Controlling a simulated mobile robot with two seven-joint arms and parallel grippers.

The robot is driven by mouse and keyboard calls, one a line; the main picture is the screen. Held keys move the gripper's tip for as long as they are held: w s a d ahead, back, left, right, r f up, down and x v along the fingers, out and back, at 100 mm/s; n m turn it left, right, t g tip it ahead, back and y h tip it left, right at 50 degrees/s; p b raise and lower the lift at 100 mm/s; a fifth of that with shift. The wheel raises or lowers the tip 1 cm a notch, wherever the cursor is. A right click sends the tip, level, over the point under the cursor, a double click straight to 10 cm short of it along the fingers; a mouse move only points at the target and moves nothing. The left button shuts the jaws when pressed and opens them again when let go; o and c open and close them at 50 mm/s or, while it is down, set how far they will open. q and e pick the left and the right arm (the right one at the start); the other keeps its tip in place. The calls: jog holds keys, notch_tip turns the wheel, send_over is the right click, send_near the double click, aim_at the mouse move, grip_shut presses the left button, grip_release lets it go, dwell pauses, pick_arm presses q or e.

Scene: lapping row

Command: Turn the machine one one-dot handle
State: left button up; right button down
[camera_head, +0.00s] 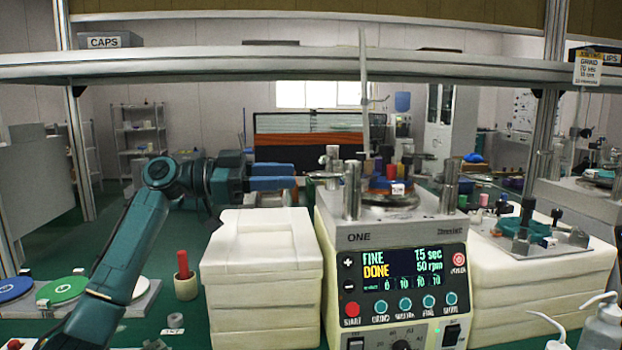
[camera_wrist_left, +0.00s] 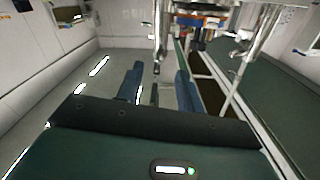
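The dot marks are too small to make out. My left gripper (camera_head: 292,184) comes in from the left, level with the left handle and just short of it. In the left wrist view its two blue fingers (camera_wrist_left: 157,88) stand apart, with metal posts beyond them. My right gripper is not in view.
A stack of cream blocks (camera_head: 262,270) stands below my left gripper. A red stick in a cup (camera_head: 185,275) and coloured discs (camera_head: 62,291) are at the left. A shelf beam (camera_head: 230,63) crosses above. A wash bottle (camera_head: 603,325) is at the lower right.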

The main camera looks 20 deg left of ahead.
pick_arm(q)
jog(key=v, duration=0.3)
jog(key=shift+s+a, duration=0.15)
jog(key=shift+a, duration=0.15)
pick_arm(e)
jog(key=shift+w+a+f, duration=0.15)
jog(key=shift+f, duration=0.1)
